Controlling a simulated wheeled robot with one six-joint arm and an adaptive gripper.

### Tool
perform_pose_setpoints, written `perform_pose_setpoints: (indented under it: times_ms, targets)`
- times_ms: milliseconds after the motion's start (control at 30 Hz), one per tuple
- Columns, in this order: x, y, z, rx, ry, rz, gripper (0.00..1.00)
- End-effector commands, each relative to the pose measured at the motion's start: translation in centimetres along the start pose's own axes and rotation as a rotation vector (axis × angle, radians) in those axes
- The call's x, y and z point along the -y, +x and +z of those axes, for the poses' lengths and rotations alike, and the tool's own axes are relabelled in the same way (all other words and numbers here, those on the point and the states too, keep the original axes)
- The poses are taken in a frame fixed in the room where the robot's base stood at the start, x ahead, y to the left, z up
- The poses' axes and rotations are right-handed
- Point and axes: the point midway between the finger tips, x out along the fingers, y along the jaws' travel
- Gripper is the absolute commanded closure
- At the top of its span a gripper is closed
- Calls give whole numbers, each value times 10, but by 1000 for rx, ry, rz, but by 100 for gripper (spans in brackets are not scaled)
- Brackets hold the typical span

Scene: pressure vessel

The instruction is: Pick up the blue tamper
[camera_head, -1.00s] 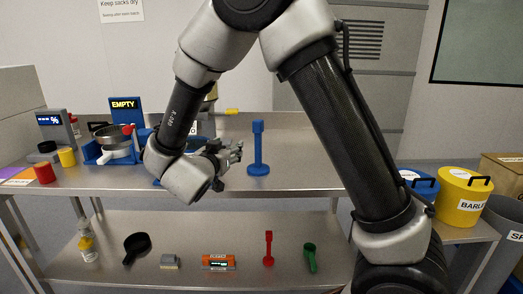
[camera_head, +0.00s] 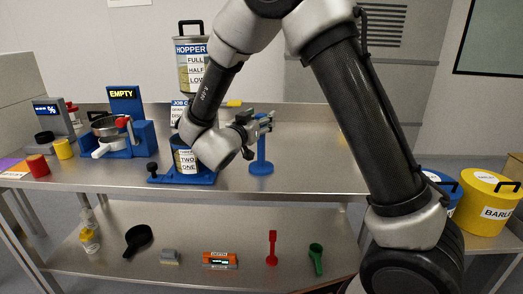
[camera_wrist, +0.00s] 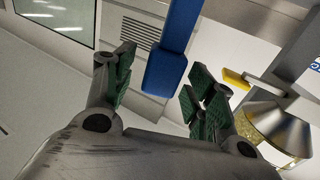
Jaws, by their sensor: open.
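The blue tamper (camera_head: 261,158) stands upright on its round base on the steel table, right of the blue hopper stand. My gripper (camera_head: 262,122) is level with the tamper's top and overlaps it in the head view. In the wrist view the tamper's blue handle (camera_wrist: 172,55) shows between and beyond the two green-padded fingers of my gripper (camera_wrist: 157,92). The fingers are open, with a clear gap on both sides of the handle. I cannot tell whether the handle end is fully between the pads.
The hopper (camera_head: 192,70) and its blue stand (camera_head: 195,178) are left of my gripper. A blue EMPTY-sign station (camera_head: 126,100) is farther left. A lower shelf (camera_head: 190,225) holds a red tool (camera_head: 272,247) and a green scoop (camera_head: 316,258). The table right of the tamper is clear.

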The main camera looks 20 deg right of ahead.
Motion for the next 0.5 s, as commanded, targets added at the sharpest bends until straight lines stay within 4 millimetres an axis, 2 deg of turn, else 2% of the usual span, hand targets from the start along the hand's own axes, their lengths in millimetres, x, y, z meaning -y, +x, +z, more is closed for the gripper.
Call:
perform_pose_setpoints:
  times_ms: [100, 333, 500]
  targets:
    - [-1, 10, 0, 0, 0, 1, 45]
    - [0, 11, 0, 0, 0, 0, 45]
    - [0, 11, 0, 0, 0, 0, 76]
